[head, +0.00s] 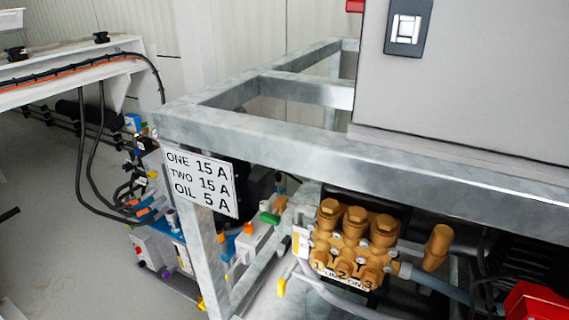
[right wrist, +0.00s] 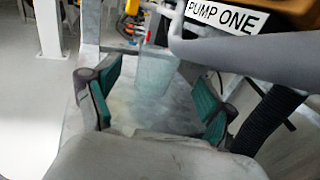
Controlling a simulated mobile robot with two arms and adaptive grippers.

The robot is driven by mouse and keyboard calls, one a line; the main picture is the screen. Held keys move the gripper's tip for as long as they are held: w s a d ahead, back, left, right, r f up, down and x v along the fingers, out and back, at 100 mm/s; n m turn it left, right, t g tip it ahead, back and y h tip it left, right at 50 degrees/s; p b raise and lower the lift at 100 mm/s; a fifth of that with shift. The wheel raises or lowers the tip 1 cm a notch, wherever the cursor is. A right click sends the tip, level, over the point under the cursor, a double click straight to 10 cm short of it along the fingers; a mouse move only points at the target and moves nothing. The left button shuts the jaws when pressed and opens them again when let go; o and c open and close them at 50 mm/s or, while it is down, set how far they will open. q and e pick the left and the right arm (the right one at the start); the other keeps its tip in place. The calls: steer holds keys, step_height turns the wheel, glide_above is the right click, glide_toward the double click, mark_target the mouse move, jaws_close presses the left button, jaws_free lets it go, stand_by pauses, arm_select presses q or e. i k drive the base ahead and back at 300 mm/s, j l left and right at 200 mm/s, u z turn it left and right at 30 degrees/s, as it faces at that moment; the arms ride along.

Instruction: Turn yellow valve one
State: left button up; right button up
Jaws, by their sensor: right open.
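A small yellow lever tip (head: 281,287), which looks like a valve handle, hangs below the left side of the brass triplex pump (head: 355,240) in the head view. Another small yellow piece (head: 201,304) shows lower left by the frame leg. I cannot tell from a label which is valve one. My right gripper (right wrist: 158,100) is open and empty in the right wrist view, its teal pads wide apart over a grey metal surface. A yellow piece (right wrist: 132,7) shows at the top edge there, beyond the fingers; its shape is cut off. My left gripper is not in view.
A galvanised frame (head: 330,145) with a sign (head: 200,183) surrounds the pump. The "PUMP ONE" label (right wrist: 228,17), a grey pipe (right wrist: 245,52) and a black corrugated hose (right wrist: 268,118) lie close to the right finger. Open floor (head: 35,240) shows at left.

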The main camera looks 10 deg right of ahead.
mark_target(281, 284)
steer(key=k, duration=1)
